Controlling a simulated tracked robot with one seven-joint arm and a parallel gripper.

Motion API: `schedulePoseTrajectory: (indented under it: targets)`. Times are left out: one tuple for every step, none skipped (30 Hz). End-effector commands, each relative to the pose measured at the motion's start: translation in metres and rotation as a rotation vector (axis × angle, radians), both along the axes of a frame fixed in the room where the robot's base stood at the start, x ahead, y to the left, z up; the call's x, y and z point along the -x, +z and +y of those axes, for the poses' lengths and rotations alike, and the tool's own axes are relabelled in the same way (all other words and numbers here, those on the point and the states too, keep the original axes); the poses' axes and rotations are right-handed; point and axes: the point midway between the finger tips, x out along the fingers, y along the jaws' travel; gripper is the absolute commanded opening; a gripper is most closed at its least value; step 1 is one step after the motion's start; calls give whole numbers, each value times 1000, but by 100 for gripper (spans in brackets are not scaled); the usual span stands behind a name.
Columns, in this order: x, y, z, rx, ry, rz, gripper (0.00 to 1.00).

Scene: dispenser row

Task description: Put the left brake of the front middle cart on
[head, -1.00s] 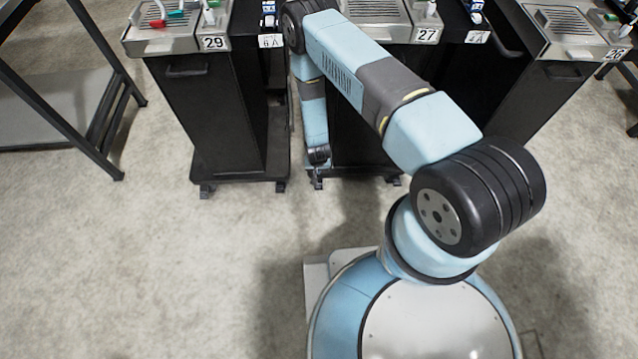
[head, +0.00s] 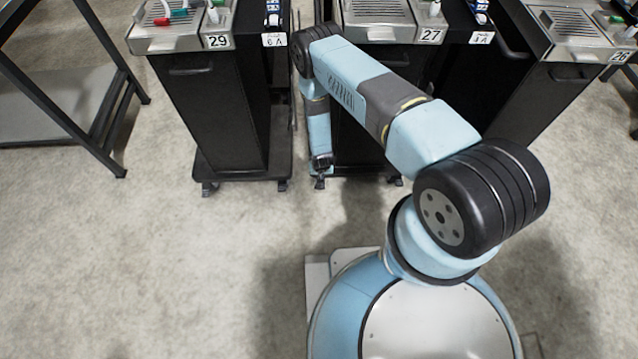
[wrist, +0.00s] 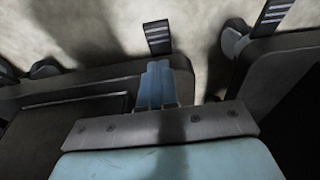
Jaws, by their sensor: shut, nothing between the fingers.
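The front middle cart, labelled 27 (head: 393,34), is black with a metal top and is partly covered by my arm. Its left front caster (head: 320,184) shows just below my gripper (head: 321,168) in the head view. In the wrist view, my gripper (wrist: 157,80) is shut and empty over the corner of that cart's dark base (wrist: 60,85). A dark brake pedal (wrist: 158,37) with light stripes sticks out over the floor just beyond the fingertips. A small gap seems to show between them; contact is hard to judge. The pedal's tilt cannot be told.
Cart 29 (head: 215,120) stands close on the left. In the wrist view its caster (wrist: 234,38) and striped pedal (wrist: 272,18) show at right. Cart 26 (head: 580,50) is at right, a dark-framed table (head: 60,100) at far left. The floor in front is clear.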

Motion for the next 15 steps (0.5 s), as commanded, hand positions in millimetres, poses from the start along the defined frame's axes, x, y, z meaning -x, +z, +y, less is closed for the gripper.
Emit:
schedulePoseTrajectory:
  targets:
    - [-1, -9, 0, 0, 0, 0, 0]
    - [-2, -14, -1, 1, 0, 1, 0]
    - [-3, -19, 0, 0, 0, 0, 0]
    - [-4, -24, -1, 1, 0, 1, 0]
    - [-5, -28, -1, 1, 0, 1, 0]
    - [-6, -34, -1, 1, 0, 0, 0]
    - [-4, -38, -1, 1, 1, 1, 0]
    - [-3, -42, -1, 1, 1, 1, 0]
    - [-2, -46, -1, 1, 0, 1, 0]
    - [-1, -49, -1, 1, 0, 1, 0]
    - [0, -53, -1, 1, 0, 1, 0]
    - [0, -56, 0, 0, 0, 0, 0]
    - [1, -59, 0, 0, 0, 1, 0]
    - [1, -60, 0, 0, 0, 0, 0]
    - [1, -63, 0, 0, 0, 0, 0]
